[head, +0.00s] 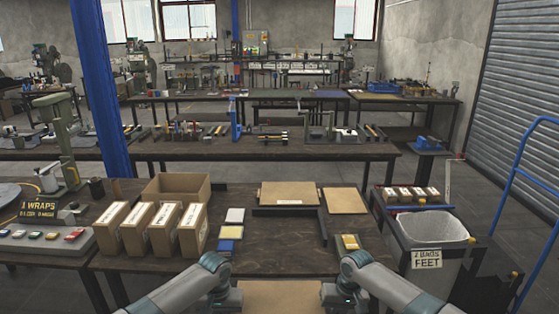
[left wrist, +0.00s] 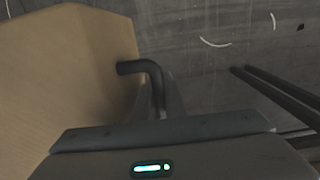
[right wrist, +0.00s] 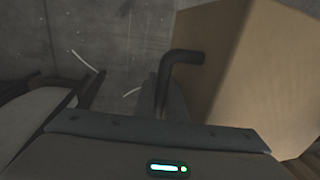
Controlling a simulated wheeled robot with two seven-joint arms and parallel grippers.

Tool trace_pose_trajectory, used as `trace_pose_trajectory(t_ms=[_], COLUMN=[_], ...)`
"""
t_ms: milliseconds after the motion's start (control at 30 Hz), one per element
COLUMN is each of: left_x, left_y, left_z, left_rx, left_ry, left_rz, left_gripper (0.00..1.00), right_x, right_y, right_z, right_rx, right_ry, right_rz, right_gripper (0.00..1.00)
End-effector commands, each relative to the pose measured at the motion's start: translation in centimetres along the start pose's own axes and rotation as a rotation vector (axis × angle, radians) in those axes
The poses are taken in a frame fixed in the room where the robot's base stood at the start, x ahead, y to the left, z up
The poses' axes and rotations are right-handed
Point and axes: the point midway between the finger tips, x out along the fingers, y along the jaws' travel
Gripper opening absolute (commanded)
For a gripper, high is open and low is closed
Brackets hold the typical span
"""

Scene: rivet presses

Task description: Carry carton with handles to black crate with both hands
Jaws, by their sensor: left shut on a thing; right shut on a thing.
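The tan carton (head: 280,297) is at the bottom edge of the head view, between my two grippers, and is cut off there. It fills the left side of the left wrist view (left wrist: 60,75) and the right side of the right wrist view (right wrist: 250,70). My left gripper (head: 234,298) is shut on its dark bent handle (left wrist: 143,67). My right gripper (head: 329,296) is shut on the opposite dark handle (right wrist: 184,57). The carton is held off the floor, in front of the near table. I cannot pick out a black crate with certainty.
The near table (head: 275,262) holds several upright cartons (head: 190,232), an open cardboard box (head: 178,188) and flat cartons (head: 289,193). A lined bin (head: 432,228) in a black frame stands right of it. A blue cart rail (head: 517,180) stands at far right.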

Motion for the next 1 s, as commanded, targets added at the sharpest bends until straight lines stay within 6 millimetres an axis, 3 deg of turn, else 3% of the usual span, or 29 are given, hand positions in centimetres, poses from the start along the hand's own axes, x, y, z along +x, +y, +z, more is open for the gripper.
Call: trace_pose_trajectory(t_ms=[533, 1000], left_x=[-0.6, -2.2], left_y=[-0.1, -0.1], left_z=[-0.1, 1.1], left_rx=[-0.004, -0.003], left_ry=[0.005, 0.005], left_rz=[0.001, 0.001], left_gripper=[0.00, 0.00], right_x=[-0.5, -2.1], right_y=[-0.1, -0.4], right_z=[0.0, 1.2], right_rx=[0.000, -0.001], right_ry=[0.002, 0.002], right_rz=[-0.001, -0.002], right_gripper=[0.00, 0.00])
